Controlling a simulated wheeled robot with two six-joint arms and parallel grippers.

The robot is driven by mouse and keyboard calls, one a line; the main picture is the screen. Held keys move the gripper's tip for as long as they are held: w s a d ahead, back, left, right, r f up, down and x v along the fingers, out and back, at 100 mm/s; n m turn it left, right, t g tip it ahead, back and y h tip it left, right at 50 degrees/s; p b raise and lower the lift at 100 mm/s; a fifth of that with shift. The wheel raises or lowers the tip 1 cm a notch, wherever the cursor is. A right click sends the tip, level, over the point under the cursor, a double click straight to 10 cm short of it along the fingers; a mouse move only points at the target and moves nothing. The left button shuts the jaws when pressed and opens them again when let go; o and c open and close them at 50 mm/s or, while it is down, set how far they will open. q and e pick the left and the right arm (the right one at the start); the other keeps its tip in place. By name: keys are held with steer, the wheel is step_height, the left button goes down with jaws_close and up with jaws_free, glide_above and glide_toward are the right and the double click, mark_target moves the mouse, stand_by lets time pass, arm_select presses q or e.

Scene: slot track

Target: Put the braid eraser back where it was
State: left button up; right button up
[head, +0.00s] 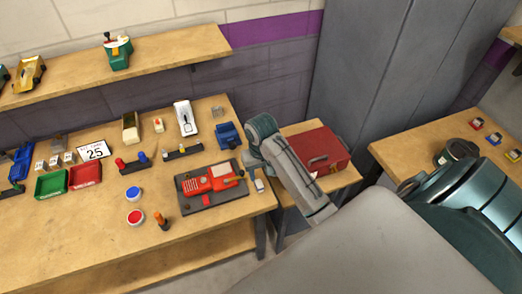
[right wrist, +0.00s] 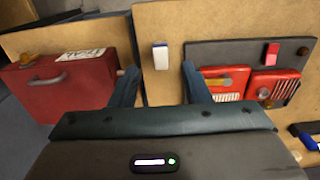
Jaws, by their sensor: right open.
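A small white block with a blue end, which looks like the braid eraser (head: 259,185), lies near the right end of the long workbench, beside the dark pad. In the right wrist view the eraser (right wrist: 160,56) shows ahead, between the lines of the two fingers. My right gripper (right wrist: 160,72) is open, with nothing between its fingers. In the head view its fingers are mostly hidden by the wrist and look close to the table's right edge. A dark pad (head: 185,204) carries a red car with its parts (head: 211,179). My left gripper is not in view.
A red toolbox (head: 318,150) stands on a side table right of the workbench. Blue (head: 134,193) and red (head: 135,216) round tins, an orange-handled tool (head: 161,221) and a blue clamp-like item (head: 228,134) surround the pad. Bare wood lies at the bench's front left.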

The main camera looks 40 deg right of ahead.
steer(key=shift+r+p, duration=0.65)
steer(key=shift+r, duration=0.6)
